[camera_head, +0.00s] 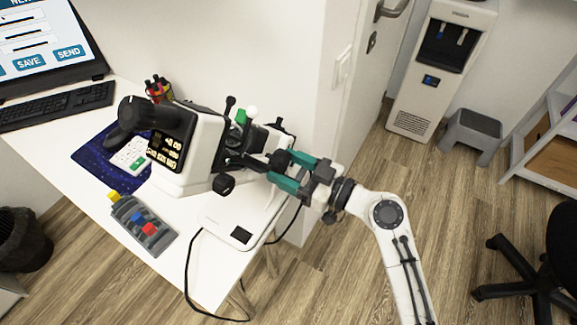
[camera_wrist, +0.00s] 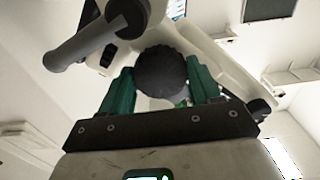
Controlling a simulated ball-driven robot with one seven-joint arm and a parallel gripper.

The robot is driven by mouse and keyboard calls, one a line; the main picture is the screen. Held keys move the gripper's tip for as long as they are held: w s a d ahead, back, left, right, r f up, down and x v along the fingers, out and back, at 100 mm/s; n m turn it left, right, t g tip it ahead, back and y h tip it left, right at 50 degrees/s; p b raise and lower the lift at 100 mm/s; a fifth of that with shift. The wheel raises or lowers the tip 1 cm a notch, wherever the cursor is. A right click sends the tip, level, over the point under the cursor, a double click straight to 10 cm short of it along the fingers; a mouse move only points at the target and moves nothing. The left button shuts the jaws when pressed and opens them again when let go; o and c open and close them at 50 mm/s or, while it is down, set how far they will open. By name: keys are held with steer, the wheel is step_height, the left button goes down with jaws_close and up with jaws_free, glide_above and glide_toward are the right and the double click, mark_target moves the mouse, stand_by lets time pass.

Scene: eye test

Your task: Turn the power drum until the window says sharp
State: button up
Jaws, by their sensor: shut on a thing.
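The white eye-test instrument (camera_head: 203,140) stands on the white desk. The power drum (camera_head: 279,159) is a dark round knob on its right side, and it also shows in the wrist view (camera_wrist: 161,72). My gripper (camera_head: 287,172) has its teal fingers on either side of the drum and is shut on it; the fingers (camera_wrist: 161,85) flank it in the wrist view. A black panel (camera_head: 168,151) with small pale characters faces left on the instrument. Its text is too small to read, and I cannot make out a window saying sharp.
A monitor (camera_head: 45,45) and keyboard (camera_head: 57,105) are at the left. A grey tray (camera_head: 143,225) with coloured blocks is at the desk's front. A black cable (camera_head: 190,285) hangs off the edge. A water dispenser (camera_head: 440,70), grey stool (camera_head: 470,135) and black chair stand right; open floor lies between.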

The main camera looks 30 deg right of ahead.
steer(key=c, duration=0.3)
steer(key=m, duration=0.5)
steer(key=shift+m, duration=0.3)
steer(key=o, duration=1)
steer(key=shift+o, duration=0.2)
steer(key=shift+s, duration=0.1)
steer(key=b+v, duration=0.2)
steer(key=v, duration=0.8)
steer(key=shift+s+d, duration=0.15)
steer(key=shift+s, duration=0.15)
